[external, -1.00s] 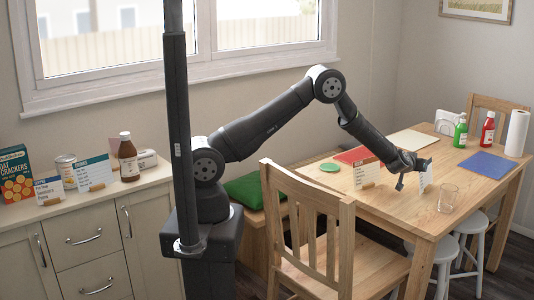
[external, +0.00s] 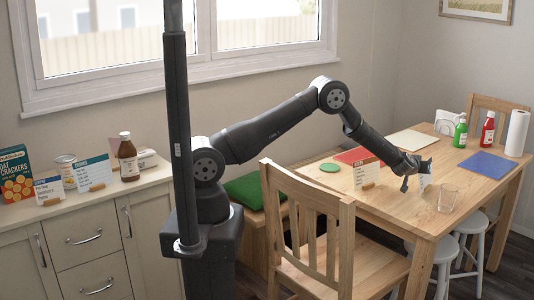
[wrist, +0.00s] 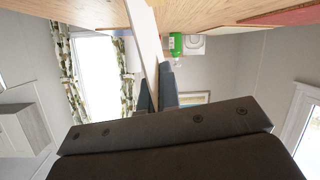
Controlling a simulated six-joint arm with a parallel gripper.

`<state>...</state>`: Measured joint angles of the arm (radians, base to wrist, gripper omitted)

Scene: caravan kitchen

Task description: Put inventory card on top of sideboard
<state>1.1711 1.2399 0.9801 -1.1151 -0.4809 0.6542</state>
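A white card (external: 424,181) stands at the near edge of the wooden table, partly behind my gripper; its print cannot be read. My gripper (external: 416,174) is low over the table edge. In the wrist view the card (wrist: 143,30) shows nearly edge-on between my close-set fingers (wrist: 156,88), which appear shut on it. I cannot tell whether the card still touches the table. The sideboard (external: 100,198) is at the left, with its pale top in view.
The sideboard top holds a cracker box (external: 14,174), a tin (external: 66,168), two cards (external: 95,173) and a brown bottle (external: 128,158). On the table (external: 430,221), another card (external: 366,176) and a glass (external: 448,198) flank my gripper. A chair (external: 310,240) stands in front.

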